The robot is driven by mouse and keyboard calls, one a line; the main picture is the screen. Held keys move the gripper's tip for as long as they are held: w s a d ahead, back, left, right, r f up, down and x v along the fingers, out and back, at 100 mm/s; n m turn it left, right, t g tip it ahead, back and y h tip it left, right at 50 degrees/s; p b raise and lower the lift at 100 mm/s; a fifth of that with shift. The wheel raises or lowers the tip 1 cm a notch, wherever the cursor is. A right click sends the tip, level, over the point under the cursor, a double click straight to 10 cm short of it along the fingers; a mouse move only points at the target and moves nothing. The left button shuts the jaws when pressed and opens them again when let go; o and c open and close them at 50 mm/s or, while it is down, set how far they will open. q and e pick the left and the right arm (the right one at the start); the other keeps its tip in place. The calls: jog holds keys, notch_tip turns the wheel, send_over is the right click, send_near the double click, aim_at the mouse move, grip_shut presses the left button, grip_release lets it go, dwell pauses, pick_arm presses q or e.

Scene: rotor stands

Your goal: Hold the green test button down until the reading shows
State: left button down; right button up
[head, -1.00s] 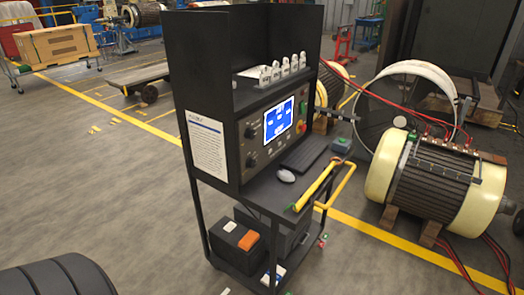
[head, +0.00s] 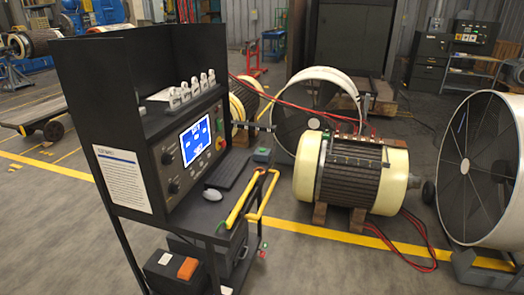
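The black test console (head: 100,150) stands on a wheeled cart at the left of the head view. Its lit blue screen (head: 195,138) shows white blocks too small to read. A small green spot that looks like a button (head: 219,126) is right of the screen, above a red round knob (head: 221,143). I cannot tell whether it is pressed. A small teal-green box (head: 262,155) sits at the far right end of the cart's shelf. Neither of my grippers is in view, and nothing touches the panel.
A big fan (head: 482,170) stands far right.

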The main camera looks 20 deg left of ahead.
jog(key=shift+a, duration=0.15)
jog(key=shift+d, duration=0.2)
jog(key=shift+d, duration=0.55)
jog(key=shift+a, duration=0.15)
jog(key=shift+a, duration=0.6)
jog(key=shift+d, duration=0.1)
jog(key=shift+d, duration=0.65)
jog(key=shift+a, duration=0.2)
